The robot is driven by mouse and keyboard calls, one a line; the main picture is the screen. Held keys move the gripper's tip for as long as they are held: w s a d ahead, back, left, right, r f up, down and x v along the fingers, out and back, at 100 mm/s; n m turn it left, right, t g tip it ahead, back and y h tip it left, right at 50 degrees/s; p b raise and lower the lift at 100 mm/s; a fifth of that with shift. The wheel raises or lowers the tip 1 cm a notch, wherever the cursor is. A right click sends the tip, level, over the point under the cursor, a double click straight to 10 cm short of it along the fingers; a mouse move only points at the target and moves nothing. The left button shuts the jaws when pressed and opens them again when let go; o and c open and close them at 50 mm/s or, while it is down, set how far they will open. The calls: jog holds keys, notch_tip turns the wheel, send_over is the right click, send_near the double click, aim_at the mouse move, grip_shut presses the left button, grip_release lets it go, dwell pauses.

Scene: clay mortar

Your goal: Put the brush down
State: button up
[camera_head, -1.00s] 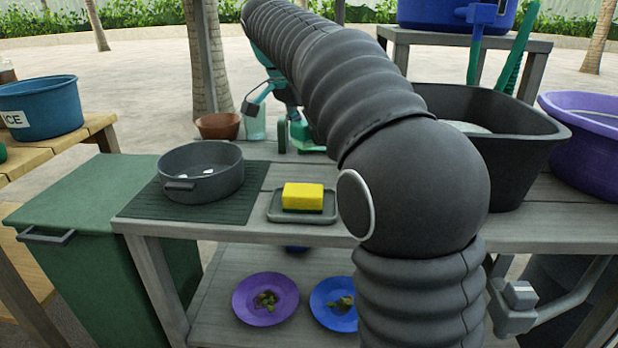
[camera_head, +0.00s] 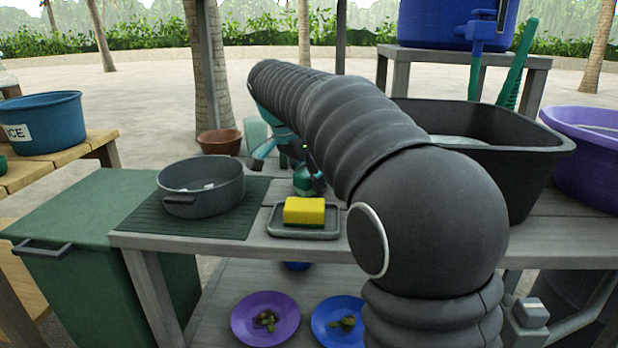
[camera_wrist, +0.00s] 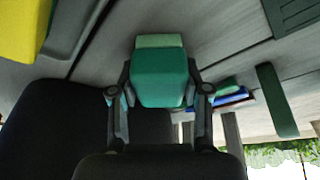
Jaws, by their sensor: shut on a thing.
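My gripper (camera_wrist: 159,94) is shut on a teal-green block-like thing with a paler green end, which I take to be the brush (camera_wrist: 160,78). The wrist view sees it end-on, so its full shape is hidden. In the head view my gripper (camera_head: 290,170) is low over the tabletop, behind the yellow sponge. The green brush (camera_head: 303,181) shows there only in part, beside my dark arm. I cannot tell whether it touches the tabletop.
The yellow sponge (camera_head: 304,211) sits in a grey dish (camera_head: 288,232). A grey pot (camera_head: 202,190) stands on a dark ribbed mat (camera_head: 150,218) to the left. A terracotta bowl (camera_head: 220,142) is behind. A black basin (camera_head: 545,155) is at right.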

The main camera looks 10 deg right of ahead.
jog(key=o, duration=1.1)
jog(key=shift+f, duration=0.1)
jog(key=p+v, duration=0.3)
jog(key=v, duration=0.9)
jog(key=shift+s, duration=0.1)
